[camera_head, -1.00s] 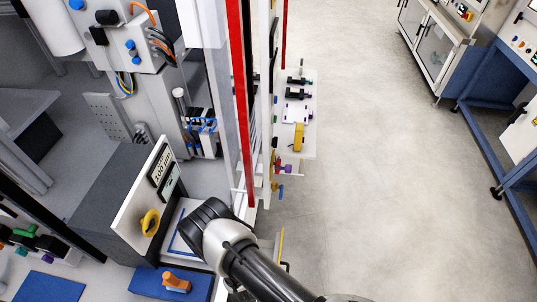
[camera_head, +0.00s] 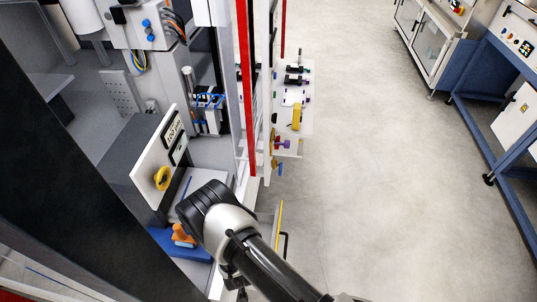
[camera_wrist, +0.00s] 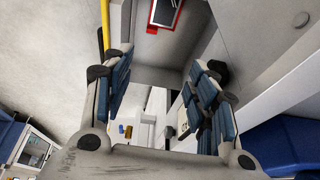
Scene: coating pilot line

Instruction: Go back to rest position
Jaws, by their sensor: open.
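My gripper (camera_wrist: 160,100) shows in the wrist view with its two blue-padded fingers spread apart. Nothing is held between them. In the head view my black and white arm reaches in from the bottom, and its wrist is beside the instrument panel; the fingers are hidden there. The white panel (camera_head: 150,160) with a display and a yellow knob (camera_head: 162,178) stands to the left of the wrist. An orange-handled item (camera_head: 183,236) sits on a blue mat (camera_head: 165,240) below the panel, partly behind my arm.
A red upright post (camera_head: 246,100) stands just beyond my wrist. A white shelf (camera_head: 292,122) with several small tools, including a yellow one (camera_head: 297,116), sticks out behind it. Blue-framed benches (camera_head: 500,150) line the right side. The grey floor (camera_head: 370,160) between is clear.

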